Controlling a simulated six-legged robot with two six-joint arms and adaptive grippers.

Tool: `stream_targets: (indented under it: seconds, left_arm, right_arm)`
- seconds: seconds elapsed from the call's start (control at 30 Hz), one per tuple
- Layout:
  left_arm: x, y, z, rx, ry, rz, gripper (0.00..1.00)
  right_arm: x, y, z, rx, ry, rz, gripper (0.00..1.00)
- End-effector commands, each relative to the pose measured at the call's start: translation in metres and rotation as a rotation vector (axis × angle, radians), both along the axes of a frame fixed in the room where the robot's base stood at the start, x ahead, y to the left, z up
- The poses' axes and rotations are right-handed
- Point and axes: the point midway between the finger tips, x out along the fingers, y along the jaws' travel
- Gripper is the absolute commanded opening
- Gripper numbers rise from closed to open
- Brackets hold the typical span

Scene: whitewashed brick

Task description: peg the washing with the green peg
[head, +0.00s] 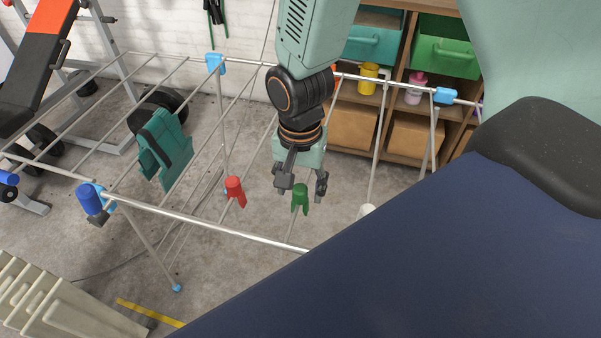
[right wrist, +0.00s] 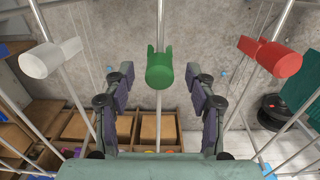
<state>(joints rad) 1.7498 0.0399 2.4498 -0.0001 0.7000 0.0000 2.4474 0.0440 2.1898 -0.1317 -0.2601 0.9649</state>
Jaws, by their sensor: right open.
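The green peg (head: 299,198) sits on a bar of the drying rack, upright. Its round end faces the camera in the right wrist view (right wrist: 160,70). My right gripper (head: 303,183) is open just above and around it. In the right wrist view the fingertips are on either side of the peg, with a gap at each side. The washing, a teal cloth (head: 172,150), hangs over rack bars to the left. Part of it shows at the right edge of the right wrist view (right wrist: 301,103). My left gripper is not in view.
A red peg (head: 235,191) is left of the green one and a white peg (head: 367,210) is right of it, partly hidden. The rack's front rail (head: 215,228) runs below. Wooden shelves (head: 390,95) with bins stand behind. A weight bench (head: 42,50) stands at the left.

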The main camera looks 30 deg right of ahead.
Motion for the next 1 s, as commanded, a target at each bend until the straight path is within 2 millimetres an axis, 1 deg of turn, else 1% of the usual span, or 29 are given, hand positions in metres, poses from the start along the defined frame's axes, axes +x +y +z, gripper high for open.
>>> stream_targets:
  seconds: [0.03,0.13,0.47,1.0]
  left_arm:
    - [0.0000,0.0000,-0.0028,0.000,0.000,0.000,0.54]
    - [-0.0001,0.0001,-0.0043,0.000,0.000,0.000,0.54]
    - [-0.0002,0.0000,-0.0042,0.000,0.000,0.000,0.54]
    - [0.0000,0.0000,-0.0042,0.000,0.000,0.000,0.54]
  right_arm:
    - [-0.0003,0.0000,-0.0063,-0.001,0.002,0.001,0.56]
    - [0.0009,-0.0002,-0.0115,0.000,0.000,0.001,0.56]
    - [0.0030,-0.0018,-0.0135,0.001,-0.002,0.002,0.56]
    - [0.0027,-0.0017,-0.0134,0.001,-0.001,0.002,0.10]
